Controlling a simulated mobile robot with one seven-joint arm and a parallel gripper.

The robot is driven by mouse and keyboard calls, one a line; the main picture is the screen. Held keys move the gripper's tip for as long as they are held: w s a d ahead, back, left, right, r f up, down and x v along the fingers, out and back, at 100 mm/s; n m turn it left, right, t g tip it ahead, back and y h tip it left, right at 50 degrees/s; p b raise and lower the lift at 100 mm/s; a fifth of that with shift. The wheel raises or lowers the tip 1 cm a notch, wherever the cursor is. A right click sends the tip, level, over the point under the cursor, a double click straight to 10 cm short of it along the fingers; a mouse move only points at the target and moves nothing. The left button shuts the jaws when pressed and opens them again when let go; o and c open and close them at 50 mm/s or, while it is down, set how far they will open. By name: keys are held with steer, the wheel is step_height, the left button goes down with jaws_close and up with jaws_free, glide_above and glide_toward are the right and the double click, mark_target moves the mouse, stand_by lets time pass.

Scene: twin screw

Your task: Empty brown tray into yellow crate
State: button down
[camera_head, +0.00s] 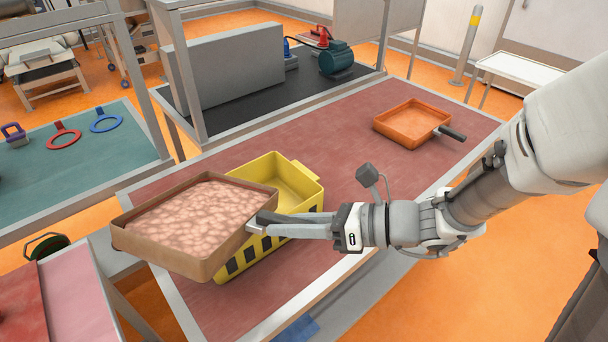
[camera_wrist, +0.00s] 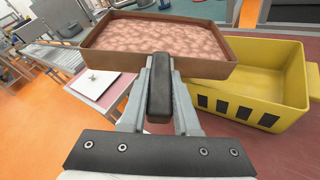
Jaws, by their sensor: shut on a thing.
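The brown tray (camera_head: 160,258) is filled with a pinkish, lumpy material and is held up off the table, close to level with a slight tilt. It also shows in the wrist view (camera_wrist: 205,69). My gripper (camera_head: 258,222) is shut on the tray's dark handle (camera_wrist: 159,95) at its near right side. The yellow crate (camera_head: 300,172), with black marks along its side, stands on the red table right of and partly behind the tray. The tray covers the crate's left part in the head view. The visible crate floor looks empty in the wrist view (camera_wrist: 265,75).
An orange tray (camera_head: 405,122) with a black handle lies at the table's far right. The red tabletop (camera_head: 345,135) is clear between it and the crate. A grey-framed bench (camera_head: 240,85) with a grey panel and a green machine (camera_head: 337,60) stands behind.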

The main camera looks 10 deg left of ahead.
steer(key=shift+w+r+p, duration=0.1)
steer(key=shift+r+p, duration=0.4)
steer(key=shift+p, duration=0.9)
steer(key=shift+r+m+p, duration=0.1)
steer(key=shift+m+p, duration=0.2)
steer(key=shift+p, duration=0.05)
steer(key=shift+w+r+p, duration=0.2)
steer(key=shift+p, duration=0.2)
steer(key=shift+f+m+g, duration=0.1)
steer(key=shift+m+g, duration=0.2)
steer(key=p, duration=0.2)
steer(key=w+r+m+p, duration=0.1)
steer(key=p, duration=0.1)
steer(key=shift+w+d+r+m+g+y, duration=0.2)
steer(key=shift+r+m+g+y, duration=0.1)
steer(key=shift+w+r+p, duration=0.1)
steer(key=shift+w+p, duration=0.05)
steer(key=shift+p, duration=0.2)
